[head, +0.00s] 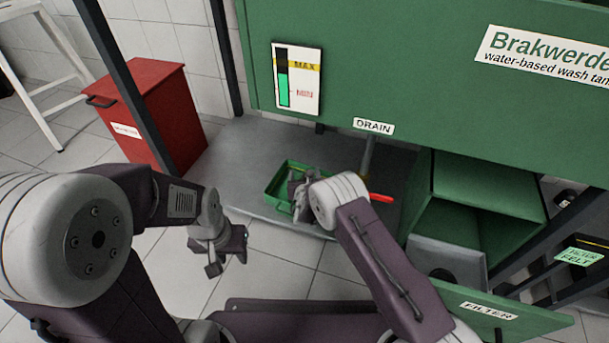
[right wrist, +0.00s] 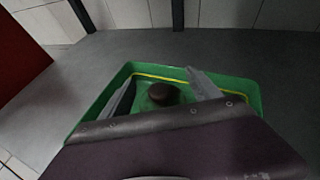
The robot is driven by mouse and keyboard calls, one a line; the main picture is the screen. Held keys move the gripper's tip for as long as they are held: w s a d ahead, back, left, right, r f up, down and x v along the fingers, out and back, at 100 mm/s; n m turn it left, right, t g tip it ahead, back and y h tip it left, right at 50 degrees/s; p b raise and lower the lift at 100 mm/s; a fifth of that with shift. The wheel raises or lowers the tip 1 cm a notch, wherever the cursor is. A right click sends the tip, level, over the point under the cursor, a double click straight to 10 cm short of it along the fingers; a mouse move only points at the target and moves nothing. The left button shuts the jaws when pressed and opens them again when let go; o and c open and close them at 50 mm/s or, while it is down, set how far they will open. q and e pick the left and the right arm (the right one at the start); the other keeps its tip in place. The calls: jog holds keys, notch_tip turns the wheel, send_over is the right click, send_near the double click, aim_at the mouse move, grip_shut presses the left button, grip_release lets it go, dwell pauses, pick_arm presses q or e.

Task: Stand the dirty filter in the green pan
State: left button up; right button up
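The green pan (head: 279,187) sits on the grey floor plate below the drain; it also shows in the right wrist view (right wrist: 243,84). A dark brown, round-topped object (right wrist: 163,94), likely the dirty filter, is inside the pan and looks upright. My right gripper (head: 299,192) is down at the pan. In the right wrist view, its fingers (right wrist: 162,92) are spread on either side of the brown object, with gaps showing. The gripper's body hides the object's lower part and the pan's near side. My left gripper (head: 229,257) is open and empty, left of and nearer than the pan.
The green wash tank (head: 400,70) stands behind the pan. A red drain handle (head: 381,198) is just right of my right gripper. An open green compartment (head: 488,185) and lowered filter door (head: 500,312) are at right. A red bin (head: 150,115) stands at left.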

jog(key=shift+r, duration=0.25)
jog(key=p+v, duration=0.8)
jog(key=v, duration=0.4)
jog(key=shift+d+f, duration=0.1)
